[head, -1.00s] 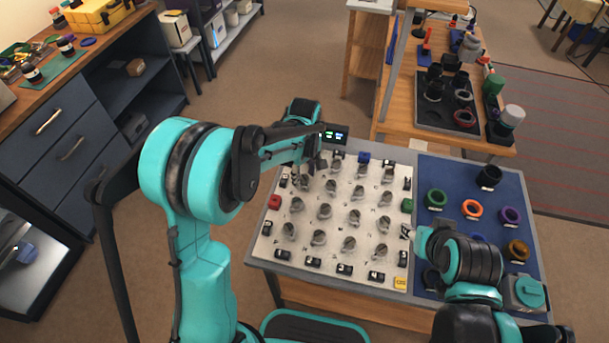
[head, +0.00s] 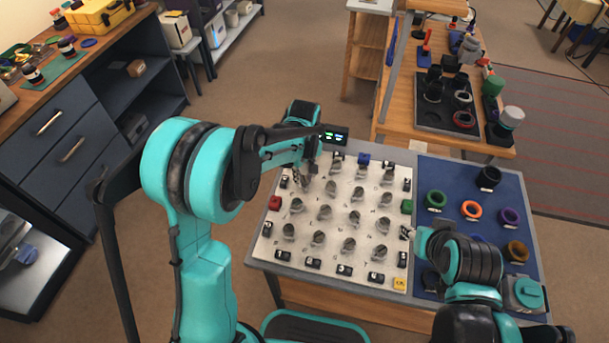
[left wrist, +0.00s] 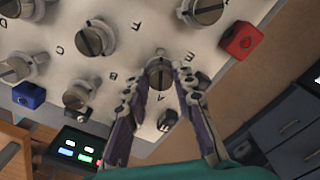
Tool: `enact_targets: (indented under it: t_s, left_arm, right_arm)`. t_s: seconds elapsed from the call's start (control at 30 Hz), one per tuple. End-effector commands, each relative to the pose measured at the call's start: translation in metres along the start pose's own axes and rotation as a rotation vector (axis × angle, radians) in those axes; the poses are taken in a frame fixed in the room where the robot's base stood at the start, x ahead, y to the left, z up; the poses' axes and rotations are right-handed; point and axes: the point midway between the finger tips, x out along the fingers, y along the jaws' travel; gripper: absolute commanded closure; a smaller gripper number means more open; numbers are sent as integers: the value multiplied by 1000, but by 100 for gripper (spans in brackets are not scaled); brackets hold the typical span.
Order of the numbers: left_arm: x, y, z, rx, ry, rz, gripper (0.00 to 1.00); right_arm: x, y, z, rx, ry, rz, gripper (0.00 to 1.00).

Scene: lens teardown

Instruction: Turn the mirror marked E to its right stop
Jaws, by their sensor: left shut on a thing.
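Several grey slotted mirror knobs stand in rows on a white panel (head: 272,241). My left gripper (left wrist: 158,82) is shut on one mirror knob (left wrist: 160,70), its two fingers on either side of it. This knob is at the panel's far left corner; in the head view my gripper (head: 303,178) largely hides it.
Black blocks, a red block (left wrist: 242,40) and a blue block (left wrist: 29,95) line the panel's edges. A small lit display (head: 335,135) stands behind it. A blue mat (head: 457,173) with coloured rings lies to the right, partly under my right arm.

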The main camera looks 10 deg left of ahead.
Motion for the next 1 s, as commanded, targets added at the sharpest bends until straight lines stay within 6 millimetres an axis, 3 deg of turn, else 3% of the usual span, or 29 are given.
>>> enact_targets:
  t_s: [1.0]
  left_arm:
    - [0,-2,-1,954,0,0,100]
  right_arm:
    - [-8,0,-5,0,0,0,60]
